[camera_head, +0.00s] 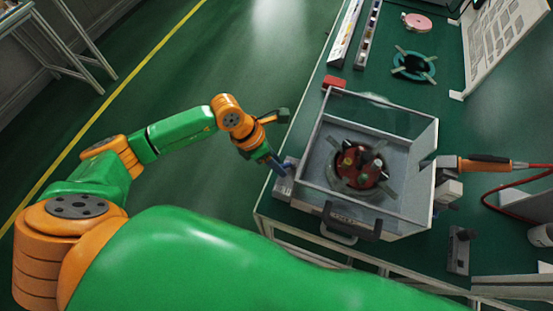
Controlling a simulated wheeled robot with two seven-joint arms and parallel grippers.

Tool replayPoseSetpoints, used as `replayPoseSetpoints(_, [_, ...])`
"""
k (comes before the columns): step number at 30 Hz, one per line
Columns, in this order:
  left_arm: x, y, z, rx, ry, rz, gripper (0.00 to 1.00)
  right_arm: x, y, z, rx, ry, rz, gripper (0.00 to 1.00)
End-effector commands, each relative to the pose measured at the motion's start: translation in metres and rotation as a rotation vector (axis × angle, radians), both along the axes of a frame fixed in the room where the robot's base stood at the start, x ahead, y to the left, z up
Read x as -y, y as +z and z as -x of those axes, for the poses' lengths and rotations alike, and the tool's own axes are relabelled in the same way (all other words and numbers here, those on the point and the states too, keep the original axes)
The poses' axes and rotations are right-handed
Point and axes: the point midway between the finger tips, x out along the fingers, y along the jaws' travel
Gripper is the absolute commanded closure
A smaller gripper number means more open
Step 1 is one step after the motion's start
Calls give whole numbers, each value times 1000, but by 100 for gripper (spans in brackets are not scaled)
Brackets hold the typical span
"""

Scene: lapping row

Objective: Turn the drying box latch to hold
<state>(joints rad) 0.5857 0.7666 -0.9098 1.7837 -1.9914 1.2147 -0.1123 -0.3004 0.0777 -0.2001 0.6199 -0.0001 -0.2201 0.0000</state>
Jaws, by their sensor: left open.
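The drying box (312,150) is a clear-walled box with a grey frame on the green bench. A red round part with dark pieces (358,168) sits inside it. A dark handle (350,222) is on its near side. A small grey latch plate (284,183) stands at the box's left side, by the bench edge. My left gripper (279,167) is open at this plate, with blue showing near its tips. The gripper partly hides the latch, so I cannot tell the latch's position or whether the gripper touches it. My right gripper is not in view.
A red block (334,82) lies behind the box. A teal ring fixture (413,66) and a pink disc (416,22) lie farther back. An orange-handled tool (484,164) with a red hose is at the right. Open floor lies left of the bench.

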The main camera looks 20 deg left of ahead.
Motion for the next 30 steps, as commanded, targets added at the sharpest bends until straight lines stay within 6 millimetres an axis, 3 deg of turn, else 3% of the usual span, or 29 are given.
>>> replayPoseSetpoints(2, [0,0,0,0,0,0,53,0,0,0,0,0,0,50])
replayPoseSetpoints(7, [0,0,0,0,1,0,99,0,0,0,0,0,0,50])
replayPoseSetpoints(20, [1,1,2,0,39,1,100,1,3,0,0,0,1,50])
replayPoseSetpoints(30, [9,3,11,0,276,3,100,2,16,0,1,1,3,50])
